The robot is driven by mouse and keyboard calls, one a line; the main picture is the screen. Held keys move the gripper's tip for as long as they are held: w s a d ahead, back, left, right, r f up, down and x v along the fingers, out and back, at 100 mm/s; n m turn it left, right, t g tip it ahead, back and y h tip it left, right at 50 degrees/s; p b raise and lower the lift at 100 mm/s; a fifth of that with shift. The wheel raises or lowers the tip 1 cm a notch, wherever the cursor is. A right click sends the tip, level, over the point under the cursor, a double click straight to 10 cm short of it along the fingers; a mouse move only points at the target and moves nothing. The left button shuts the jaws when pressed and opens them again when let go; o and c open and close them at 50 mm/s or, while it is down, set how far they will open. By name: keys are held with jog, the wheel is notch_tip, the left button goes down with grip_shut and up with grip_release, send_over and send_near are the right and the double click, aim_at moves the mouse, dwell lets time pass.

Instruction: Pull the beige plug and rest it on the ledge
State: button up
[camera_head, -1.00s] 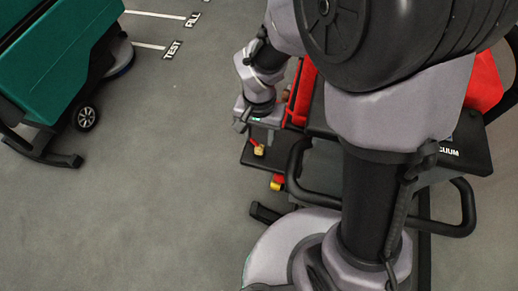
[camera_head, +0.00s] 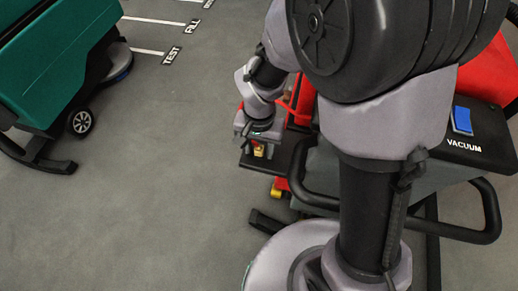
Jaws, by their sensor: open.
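A small beige-yellow plug (camera_head: 259,151) shows on the dark ledge (camera_head: 250,163) at the rear of the red and black scrubber machine (camera_head: 310,100). My gripper (camera_head: 243,137) is open and hangs just above and left of the plug. The gripper body covers part of the plug's surroundings. I cannot tell whether a finger touches the plug, or whether the plug is seated in a socket.
A yellow and red part (camera_head: 279,187) sits below the ledge. Black tube handles (camera_head: 310,190) and a lid marked VACUUM with a blue pad (camera_head: 462,120) are to the right. A green scrubber (camera_head: 60,70) stands left. The grey floor between is clear.

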aim_at(260, 148)
dwell(0.7)
grip_shut()
dwell(1.1)
jog(key=o, duration=0.6)
grip_release()
notch_tip(260, 148, up, 18)
jog(key=p, duration=0.8)
jog(key=shift+f, duration=0.25)
jog(key=shift+c, duration=0.2)
